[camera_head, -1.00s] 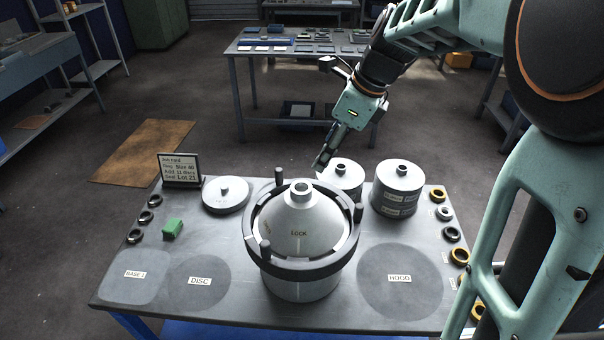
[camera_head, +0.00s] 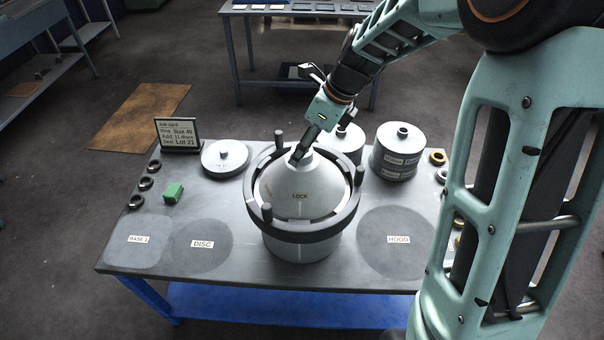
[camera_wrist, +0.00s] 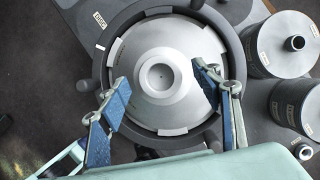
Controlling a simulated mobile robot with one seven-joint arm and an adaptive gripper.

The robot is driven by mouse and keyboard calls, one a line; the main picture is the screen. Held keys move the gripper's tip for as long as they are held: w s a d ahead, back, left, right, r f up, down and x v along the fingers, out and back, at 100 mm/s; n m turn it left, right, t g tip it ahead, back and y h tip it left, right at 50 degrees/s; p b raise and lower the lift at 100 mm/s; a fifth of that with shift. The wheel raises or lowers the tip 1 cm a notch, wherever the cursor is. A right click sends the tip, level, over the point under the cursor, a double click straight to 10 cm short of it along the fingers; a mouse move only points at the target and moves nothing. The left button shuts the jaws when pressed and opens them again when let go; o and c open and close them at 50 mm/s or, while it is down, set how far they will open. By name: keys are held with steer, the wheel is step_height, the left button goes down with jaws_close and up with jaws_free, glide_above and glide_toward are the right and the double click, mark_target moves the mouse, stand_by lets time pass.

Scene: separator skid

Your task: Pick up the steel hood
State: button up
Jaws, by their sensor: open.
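The steel hood (camera_head: 300,190) is a silver cone marked LOCK. It sits inside a dark lock ring (camera_head: 307,236) with upright pegs, on the drum-shaped separator in the middle of the bench. In the wrist view the hood (camera_wrist: 150,48) shows from above, with its round top neck (camera_wrist: 160,77) near the picture's middle. My gripper (camera_head: 301,155) is above the hood's top in the head view. In the wrist view its two blue-padded fingers (camera_wrist: 161,92) are wide apart, one on each side of the neck, with nothing between them but the hood below. I cannot tell whether they touch it.
Grey canisters (camera_head: 399,150) stand behind right, one partly behind my gripper. A flat disc with a knob (camera_head: 225,158), a job card (camera_head: 178,135), a green block (camera_head: 173,193) and black rings (camera_head: 147,183) are at left. The marked HOOD pad (camera_head: 393,240) and DISC pad (camera_head: 203,245) are empty.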

steer(key=shift+a+f, duration=0.15)
steer(key=shift+f, duration=0.2)
steer(key=shift+c, duration=0.2)
jaws_close()
steer(key=shift+w+r, duration=0.15)
